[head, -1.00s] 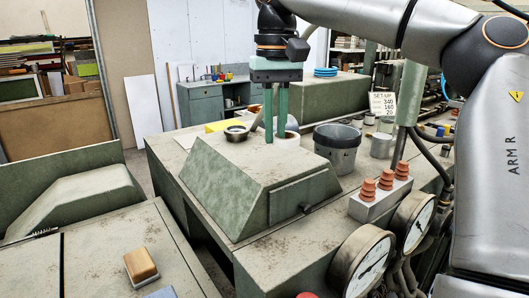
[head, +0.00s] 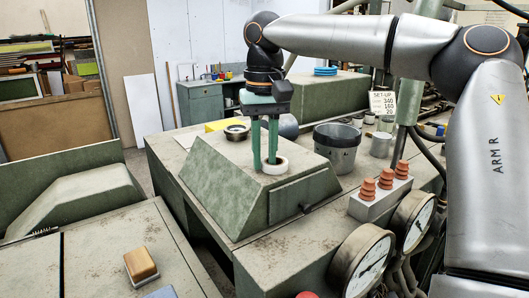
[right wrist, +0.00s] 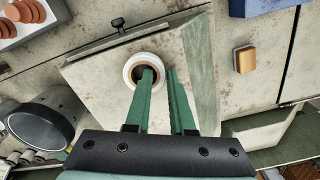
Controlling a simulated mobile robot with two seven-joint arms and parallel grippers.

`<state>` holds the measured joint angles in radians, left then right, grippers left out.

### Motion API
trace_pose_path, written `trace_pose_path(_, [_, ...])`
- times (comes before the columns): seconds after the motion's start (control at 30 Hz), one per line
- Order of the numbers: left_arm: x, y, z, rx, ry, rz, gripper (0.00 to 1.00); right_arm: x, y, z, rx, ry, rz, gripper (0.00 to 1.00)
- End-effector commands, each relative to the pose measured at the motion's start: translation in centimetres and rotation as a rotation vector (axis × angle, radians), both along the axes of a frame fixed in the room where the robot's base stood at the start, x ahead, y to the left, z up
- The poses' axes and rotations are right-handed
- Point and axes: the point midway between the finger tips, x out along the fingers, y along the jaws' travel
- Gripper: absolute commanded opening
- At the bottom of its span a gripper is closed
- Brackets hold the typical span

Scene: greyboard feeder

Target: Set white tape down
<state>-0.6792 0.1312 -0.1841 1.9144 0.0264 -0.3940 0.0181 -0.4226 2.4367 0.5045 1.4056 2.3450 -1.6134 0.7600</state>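The white tape (head: 274,165) is a roll with a dark hole, lying flat at the top of the sloped green housing (head: 225,175). It also shows in the right wrist view (right wrist: 131,72). My right gripper (head: 265,165) points down at it, one finger in the hole and the other against the outside, with the roll's wall between them. The right wrist view shows the same fingers (right wrist: 159,72) with no clear gap to the wall. Whether the roll's underside fully touches the housing is hard to tell. My left gripper is not in view.
A darker roll (head: 237,132) sits behind the gripper, near a grey rounded object (head: 288,126). A dark bucket (head: 336,147) stands to the right. Orange-capped posts (head: 385,180) and gauges (head: 362,262) are nearer. A wood-topped block (head: 140,265) lies front left.

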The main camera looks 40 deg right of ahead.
Motion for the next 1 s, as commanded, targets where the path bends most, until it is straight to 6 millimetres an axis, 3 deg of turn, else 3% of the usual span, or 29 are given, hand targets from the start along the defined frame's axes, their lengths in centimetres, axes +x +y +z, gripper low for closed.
trace_pose_path(0.17, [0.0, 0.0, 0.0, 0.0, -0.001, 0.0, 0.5, 0.0, 0.0, 0.0, 0.0, 0.0, 0.0, 0.43])
trace_pose_path(0.47, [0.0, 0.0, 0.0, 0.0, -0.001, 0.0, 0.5, 0.0, 0.0, 0.4, -0.001, -0.002, 0.0, 0.43])
trace_pose_path(0.8, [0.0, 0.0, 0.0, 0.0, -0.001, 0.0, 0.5, 0.1, 0.1, 5.6, -0.001, -0.004, 0.0, 0.43])
trace_pose_path(1.0, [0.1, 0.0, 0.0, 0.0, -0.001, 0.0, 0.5, 0.1, 0.0, 7.4, -0.002, -0.001, 0.001, 0.43])
